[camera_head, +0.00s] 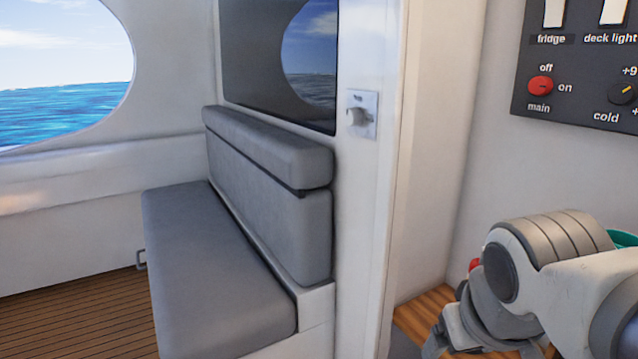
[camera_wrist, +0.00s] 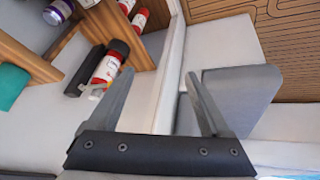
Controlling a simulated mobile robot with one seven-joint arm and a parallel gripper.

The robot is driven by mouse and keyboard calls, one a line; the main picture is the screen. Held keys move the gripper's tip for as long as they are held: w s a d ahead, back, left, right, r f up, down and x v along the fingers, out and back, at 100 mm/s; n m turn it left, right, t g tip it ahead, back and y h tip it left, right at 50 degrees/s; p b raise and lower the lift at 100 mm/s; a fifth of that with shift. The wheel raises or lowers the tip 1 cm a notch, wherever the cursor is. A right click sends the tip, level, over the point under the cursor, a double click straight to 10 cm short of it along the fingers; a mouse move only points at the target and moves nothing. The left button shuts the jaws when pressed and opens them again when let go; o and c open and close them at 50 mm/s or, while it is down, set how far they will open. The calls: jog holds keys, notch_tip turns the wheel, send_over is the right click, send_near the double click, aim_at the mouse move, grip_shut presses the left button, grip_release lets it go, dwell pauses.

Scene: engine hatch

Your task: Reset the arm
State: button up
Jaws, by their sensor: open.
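My arm (camera_head: 560,270) is at the lower right of the head view, folded in front of the wall. My gripper shows in the wrist view (camera_wrist: 159,73), with its two grey fingers spread wide apart and nothing between them. The fingers are over a white surface and the edge of a grey cushion. In the head view the gripper end is mostly cut off by the bottom edge.
A teal object (camera_wrist: 10,86) is at the far left. A grey bench (camera_head: 225,270) and switch panel (camera_head: 575,90) flank a white post (camera_head: 365,210).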

jog(key=s+a+f+m+y+p, duration=0.1)
jog(key=s+a+f, duration=0.1)
jog(key=s+a, duration=0.2)
notch_tip(320, 180, up, 20)
jog(key=p, duration=1.9)
jog(key=shift+w+d, duration=0.35)
jog(key=shift+f, duration=0.15)
